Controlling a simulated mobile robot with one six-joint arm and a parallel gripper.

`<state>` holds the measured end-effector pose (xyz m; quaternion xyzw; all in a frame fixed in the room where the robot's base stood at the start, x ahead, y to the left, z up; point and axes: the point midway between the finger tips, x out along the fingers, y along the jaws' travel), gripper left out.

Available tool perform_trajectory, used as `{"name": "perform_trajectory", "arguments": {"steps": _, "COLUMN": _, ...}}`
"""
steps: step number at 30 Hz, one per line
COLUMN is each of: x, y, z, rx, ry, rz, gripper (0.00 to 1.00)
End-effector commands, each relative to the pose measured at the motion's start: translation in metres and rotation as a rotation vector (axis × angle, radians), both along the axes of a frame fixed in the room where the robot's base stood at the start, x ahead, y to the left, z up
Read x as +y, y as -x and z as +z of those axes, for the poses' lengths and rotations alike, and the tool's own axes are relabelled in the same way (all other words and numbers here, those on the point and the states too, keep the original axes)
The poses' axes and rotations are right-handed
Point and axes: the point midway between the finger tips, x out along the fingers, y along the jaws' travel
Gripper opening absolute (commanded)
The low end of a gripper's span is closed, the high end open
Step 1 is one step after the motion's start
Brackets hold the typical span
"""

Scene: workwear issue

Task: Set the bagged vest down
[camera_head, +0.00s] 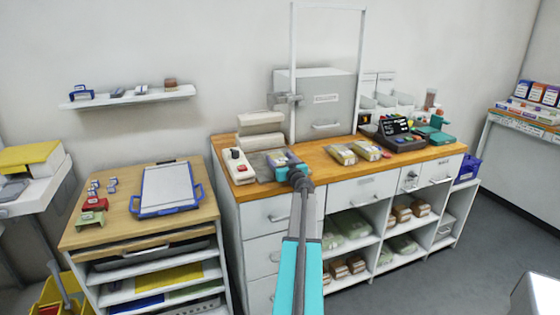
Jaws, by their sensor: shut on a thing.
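My gripper (287,169) is over the wooden counter (320,167) and shut on a small greyish packet, the bagged vest (279,158). The gripper and wrist partly hide the packet. It is at the left part of the counter, just right of a white device with a red switch (238,165). I cannot tell whether its underside touches the surface below. Two more bagged items, yellowish and grey, lie to its right, one nearer (341,154) and one farther right (367,150).
A metal frame (292,70) rises behind the packet, before a grey cabinet (325,98). Bare counter lies in front of the two bags. A separate cart with a blue-handled tray (166,189) stands left.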

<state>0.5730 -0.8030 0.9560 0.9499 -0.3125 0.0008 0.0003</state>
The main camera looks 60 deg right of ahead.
Motion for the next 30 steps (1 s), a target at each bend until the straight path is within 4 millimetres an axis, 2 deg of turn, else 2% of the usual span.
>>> {"name": "perform_trajectory", "arguments": {"steps": 1, "x": 0.000, "y": 0.000, "z": -0.001, "rx": 0.000, "ry": 0.000, "rz": 0.000, "gripper": 0.65}}
{"name": "perform_trajectory", "arguments": {"steps": 4, "x": 0.000, "y": 0.000, "z": 0.000, "rx": 0.000, "ry": 0.000, "rz": 0.000, "gripper": 0.82}}
{"name": "perform_trajectory", "arguments": {"steps": 22, "x": 0.001, "y": 0.001, "z": 0.004, "rx": 0.000, "ry": 0.000, "rz": 0.000, "gripper": 0.82}}
{"name": "perform_trajectory", "arguments": {"steps": 30, "x": 0.018, "y": 0.021, "z": 0.001, "rx": 0.001, "ry": 0.001, "rz": 0.000, "gripper": 0.82}}
